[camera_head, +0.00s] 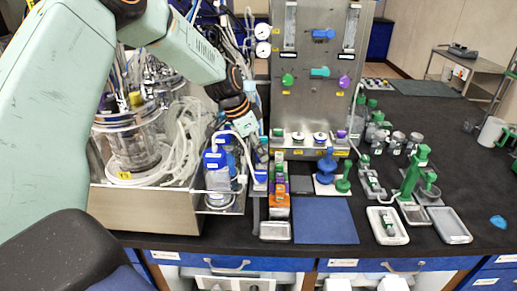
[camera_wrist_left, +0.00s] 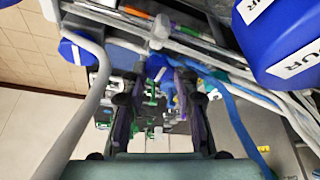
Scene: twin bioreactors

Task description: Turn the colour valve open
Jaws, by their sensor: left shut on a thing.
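My left gripper (camera_head: 260,150) reaches down beside the blue-capped bottle (camera_head: 217,165), at the front left of the metal panel. In the left wrist view its two dark fingers (camera_wrist_left: 157,85) stand on either side of a small blue handle (camera_wrist_left: 155,66), which appears to be the colour valve. The gripper is shut on it. The handle's turn angle is hard to tell. A large blue cap (camera_wrist_left: 290,40) with white labels, partly reading "OUR", fills the upper right of that view. My right gripper does not show.
The metal panel (camera_head: 306,100) carries coloured knobs and gauges. Glass vessels and loose white tubing (camera_head: 180,150) crowd the left. A blue mat (camera_head: 325,220), shallow trays (camera_head: 386,226) and green and blue fittings lie to the right.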

